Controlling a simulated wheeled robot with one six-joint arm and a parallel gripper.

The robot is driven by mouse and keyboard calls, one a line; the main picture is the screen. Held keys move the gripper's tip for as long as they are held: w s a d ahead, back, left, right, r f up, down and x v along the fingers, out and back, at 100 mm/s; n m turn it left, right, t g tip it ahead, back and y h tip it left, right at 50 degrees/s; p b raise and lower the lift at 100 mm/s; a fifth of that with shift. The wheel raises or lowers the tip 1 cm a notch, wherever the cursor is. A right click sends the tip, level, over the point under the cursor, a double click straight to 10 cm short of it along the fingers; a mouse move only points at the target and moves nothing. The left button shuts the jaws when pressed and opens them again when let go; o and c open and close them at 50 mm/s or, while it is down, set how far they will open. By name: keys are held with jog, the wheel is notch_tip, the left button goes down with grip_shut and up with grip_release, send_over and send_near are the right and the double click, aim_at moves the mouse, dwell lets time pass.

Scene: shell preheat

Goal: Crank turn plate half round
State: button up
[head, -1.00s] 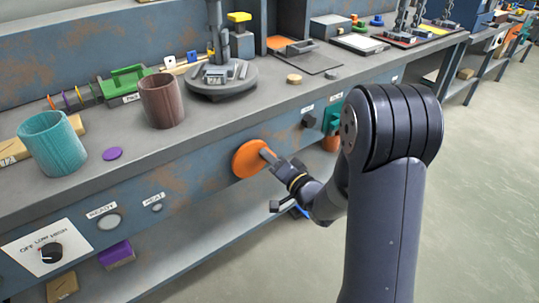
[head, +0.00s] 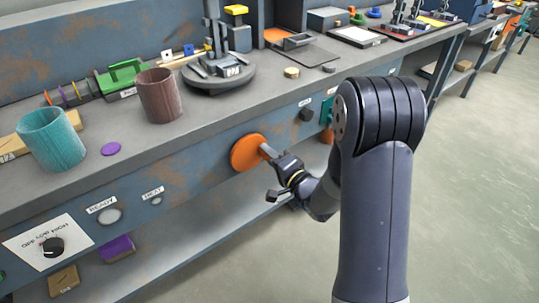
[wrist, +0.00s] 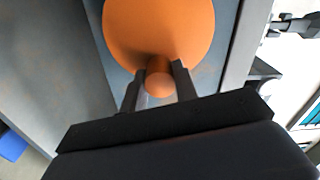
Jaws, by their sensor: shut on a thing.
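The crank is an orange disc (head: 248,153) on the blue front of the bench, with an orange knob (wrist: 159,84) standing out from it. My gripper (wrist: 160,78) is shut on the knob, one dark finger on each side. In the head view my gripper (head: 271,157) sits at the disc's right side, and the knob is hidden there. The turn plate (head: 212,87) is a dark round plate on the bench above the crank. It carries a grey post and small grey blocks.
A brown cup (head: 160,96), a teal cup (head: 51,140) and a purple disc (head: 111,149) stand left of the plate. A dial (head: 52,246) and READY and HEAT lamps are on the bench front. Open floor lies to the right.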

jog(key=shift+f, duration=0.1)
jog(key=o, duration=1)
jog(key=p+v, duration=0.1)
jog(key=v, duration=1)
jog(key=shift+w, duration=0.1)
jog(key=b+x, duration=0.1)
jog(key=x, duration=0.9)
jog(key=shift+w+a, duration=0.25)
jog(key=shift+a, duration=0.05)
jog(key=shift+w, duration=0.1)
